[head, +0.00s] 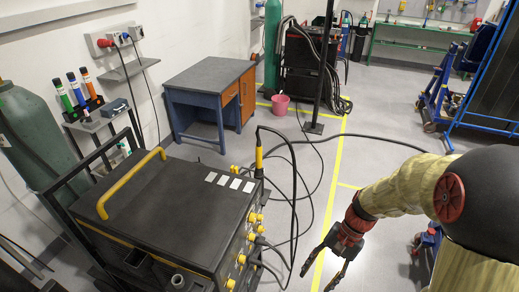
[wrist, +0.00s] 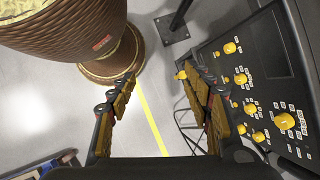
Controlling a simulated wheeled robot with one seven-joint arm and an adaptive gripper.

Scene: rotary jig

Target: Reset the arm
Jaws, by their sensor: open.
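My gripper (head: 322,272) hangs over the floor at the lower right of the head view, at the end of my cream-covered arm. Its two fingers are spread apart with nothing between them. In the wrist view the gripper (wrist: 160,78) is open, with pale floor and a yellow line between the fingers. The gripper is apart from the black machine (head: 165,205), which stands to its left in the head view. The machine's panel with yellow knobs (wrist: 265,95) shows at the right of the wrist view.
Dark cables (head: 295,200) loop over the floor between the machine and my gripper. A blue-and-wood desk (head: 212,78), a pink bucket (head: 280,105) and a green gas cylinder (head: 35,130) stand farther off. A blue-framed rack (head: 440,85) is at right. Floor around the yellow line (head: 333,190) is mostly clear.

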